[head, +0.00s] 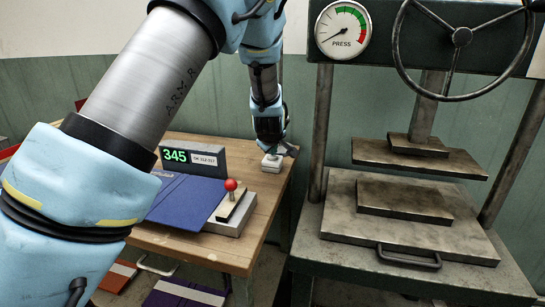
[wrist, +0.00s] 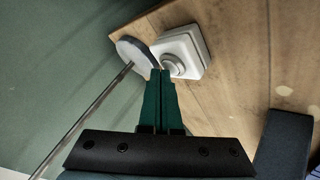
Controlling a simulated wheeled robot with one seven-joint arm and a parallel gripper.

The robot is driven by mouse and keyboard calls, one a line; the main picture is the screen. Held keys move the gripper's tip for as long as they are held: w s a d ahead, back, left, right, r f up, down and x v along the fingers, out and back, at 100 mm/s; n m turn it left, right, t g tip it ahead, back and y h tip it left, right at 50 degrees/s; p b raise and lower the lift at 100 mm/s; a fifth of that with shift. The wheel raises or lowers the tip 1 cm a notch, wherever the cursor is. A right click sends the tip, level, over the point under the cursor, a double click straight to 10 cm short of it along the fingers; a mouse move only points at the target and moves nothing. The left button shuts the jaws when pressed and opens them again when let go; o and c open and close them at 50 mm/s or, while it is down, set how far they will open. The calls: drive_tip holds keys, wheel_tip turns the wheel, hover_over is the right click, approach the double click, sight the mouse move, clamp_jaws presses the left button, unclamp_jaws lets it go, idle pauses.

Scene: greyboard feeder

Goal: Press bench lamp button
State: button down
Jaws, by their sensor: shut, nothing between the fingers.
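The bench lamp button is a small white square box (wrist: 186,50) with a round grey button (wrist: 173,65) on its face, near the bench corner in the wrist view.
A round pale disc on a thin rod (wrist: 134,50) stands close left of the fingertips. The wooden bench (head: 262,205) holds a display reading 345 (head: 176,156), a blue folder (head: 185,200) and a red-knobbed lever (head: 231,186). A press (head: 410,220) stands to the right.

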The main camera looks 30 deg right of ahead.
sight(273, 157)
drive_tip(key=shift+f, duration=0.1)
idle(0.3)
drive_tip(key=shift+r+p, duration=0.35)
drive_tip(key=shift+r, duration=0.05)
wheel_tip(273, 157, up, 6)
drive_tip(key=p, duration=0.4)
drive_tip(key=shift+p, duration=0.4)
drive_tip(key=shift+a, duration=0.1)
